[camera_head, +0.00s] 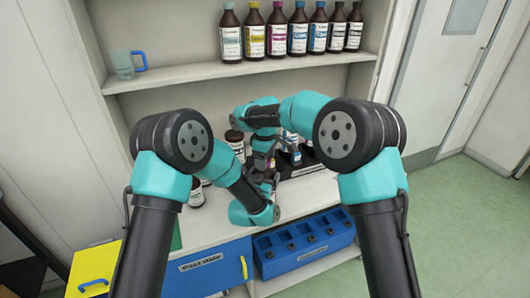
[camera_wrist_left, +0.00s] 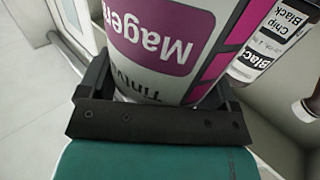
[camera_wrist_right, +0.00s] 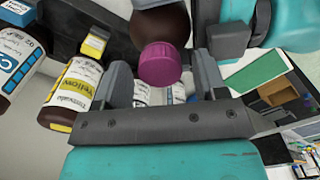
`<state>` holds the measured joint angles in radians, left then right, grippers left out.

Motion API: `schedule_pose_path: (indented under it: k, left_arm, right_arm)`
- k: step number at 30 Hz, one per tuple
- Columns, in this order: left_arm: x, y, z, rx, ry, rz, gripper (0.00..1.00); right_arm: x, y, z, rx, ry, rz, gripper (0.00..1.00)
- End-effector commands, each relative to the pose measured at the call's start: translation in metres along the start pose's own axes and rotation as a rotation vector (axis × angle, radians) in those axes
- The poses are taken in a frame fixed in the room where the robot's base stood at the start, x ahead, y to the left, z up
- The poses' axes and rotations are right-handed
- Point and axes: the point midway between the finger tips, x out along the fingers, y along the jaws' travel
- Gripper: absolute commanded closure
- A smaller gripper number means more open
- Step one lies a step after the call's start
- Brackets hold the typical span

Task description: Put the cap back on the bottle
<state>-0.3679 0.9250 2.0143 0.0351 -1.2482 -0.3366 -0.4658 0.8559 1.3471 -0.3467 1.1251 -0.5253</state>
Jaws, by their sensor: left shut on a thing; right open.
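The brown bottle with the "Magenta" label (camera_wrist_left: 160,45) is between my left gripper's fingers (camera_wrist_left: 160,95), which are shut on it. In the right wrist view its dark body (camera_wrist_right: 160,22) shows at the top. The magenta cap (camera_wrist_right: 158,65) is against the bottle's neck end there; I cannot tell whether it is fully seated. My right gripper (camera_wrist_right: 165,82) is open, with one finger on each side of the cap. In the head view, my left gripper (camera_head: 268,182) and right gripper (camera_head: 263,160) are close together over the counter, and the bottle is mostly hidden.
A yellow-labelled bottle (camera_wrist_right: 70,90) and a blue-labelled bottle (camera_wrist_right: 15,65) stand near my right gripper. A dark rack (camera_head: 308,157) is behind the grippers. A blue compartment bin (camera_head: 305,245) is in front of the counter. Several bottles (camera_head: 277,35) line the shelf above.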

Motion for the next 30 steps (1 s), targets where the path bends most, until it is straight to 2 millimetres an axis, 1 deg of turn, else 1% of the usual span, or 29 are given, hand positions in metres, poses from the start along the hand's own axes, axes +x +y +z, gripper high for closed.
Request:
schedule_pose_path:
  k: [9,24,30]
  left_arm:
    - [0.0000,0.0000,0.0000,0.000,0.000,0.000,0.82]
    - [0.0000,0.0000,0.0000,0.000,0.000,0.000,0.82]
    - [0.0000,0.0000,0.0000,0.000,0.000,0.000,0.82]
  right_arm:
    - [0.0020,-0.0001,0.0000,0.000,0.000,0.000,0.35]
    - [0.0019,-0.0002,-0.0001,0.000,0.000,0.000,0.83]
    - [0.0018,-0.0002,-0.0001,0.003,0.000,0.000,0.85]
